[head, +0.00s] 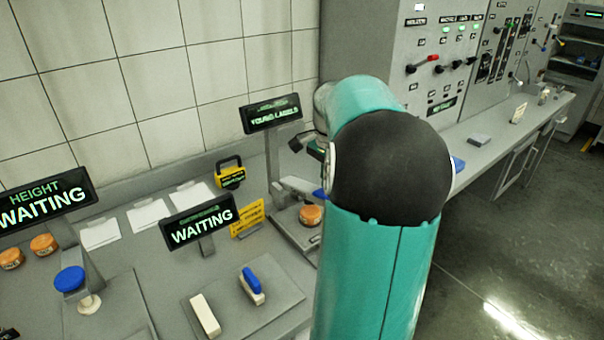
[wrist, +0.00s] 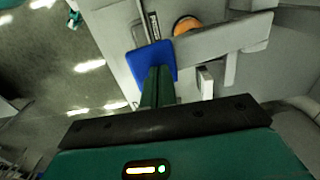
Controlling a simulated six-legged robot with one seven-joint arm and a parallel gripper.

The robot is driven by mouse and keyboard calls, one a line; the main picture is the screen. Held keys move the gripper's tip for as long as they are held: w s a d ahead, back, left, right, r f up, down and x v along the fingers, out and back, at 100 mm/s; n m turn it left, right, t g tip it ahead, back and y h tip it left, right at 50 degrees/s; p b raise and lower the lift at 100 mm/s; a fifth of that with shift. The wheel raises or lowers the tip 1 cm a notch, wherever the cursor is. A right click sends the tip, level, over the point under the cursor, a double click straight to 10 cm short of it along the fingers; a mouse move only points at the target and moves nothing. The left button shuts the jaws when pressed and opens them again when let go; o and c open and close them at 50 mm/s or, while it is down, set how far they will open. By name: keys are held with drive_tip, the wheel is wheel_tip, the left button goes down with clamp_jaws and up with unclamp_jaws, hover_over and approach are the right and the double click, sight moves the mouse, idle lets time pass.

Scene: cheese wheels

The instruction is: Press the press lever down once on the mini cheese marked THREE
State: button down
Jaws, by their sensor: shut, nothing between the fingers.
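My gripper (wrist: 158,72) is shut and empty. In the wrist view its dark green fingertips overlap the blue pad (wrist: 143,58) at the end of the grey press lever (wrist: 215,38). I cannot tell whether they touch it. An orange mini cheese (wrist: 184,24) shows beside the lever, partly hidden by it. In the head view the orange cheese (head: 311,215) sits on the press base (head: 289,227), below the sign reading YOUNG LABELS (head: 271,114). My teal arm hides most of the lever and gripper there. No THREE mark is readable on the cheese.
Two orange cheeses (head: 43,244) stand at the left near the HEIGHT WAITING display (head: 44,203). A blue-topped stamp (head: 70,279), another WAITING display (head: 200,222), a blue-and-white block (head: 251,286) and a white block (head: 206,315) are on the bench. A control panel (head: 425,95) stands behind right.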

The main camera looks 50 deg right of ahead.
drive_tip(key=shift+s+a+f, duration=0.1)
drive_tip(key=shift+s+f, duration=0.2)
drive_tip(key=shift+f, duration=0.4)
drive_tip(key=shift+s+f, duration=0.15)
drive_tip(key=shift+f, duration=0.2)
drive_tip(key=shift+s+f, duration=0.1)
idle(0.5)
drive_tip(key=shift+f, duration=0.3)
drive_tip(key=shift+s+a+f, duration=0.1)
drive_tip(key=shift+s+f, duration=0.05)
drive_tip(key=shift+f, duration=0.2)
drive_tip(key=shift+s+f, duration=0.1)
drive_tip(key=shift+f, duration=0.2)
drive_tip(key=shift+s+f, duration=0.1)
drive_tip(key=shift+f, duration=0.15)
drive_tip(key=shift+s+f, duration=0.15)
drive_tip(key=shift+f, duration=0.55)
idle(1.9)
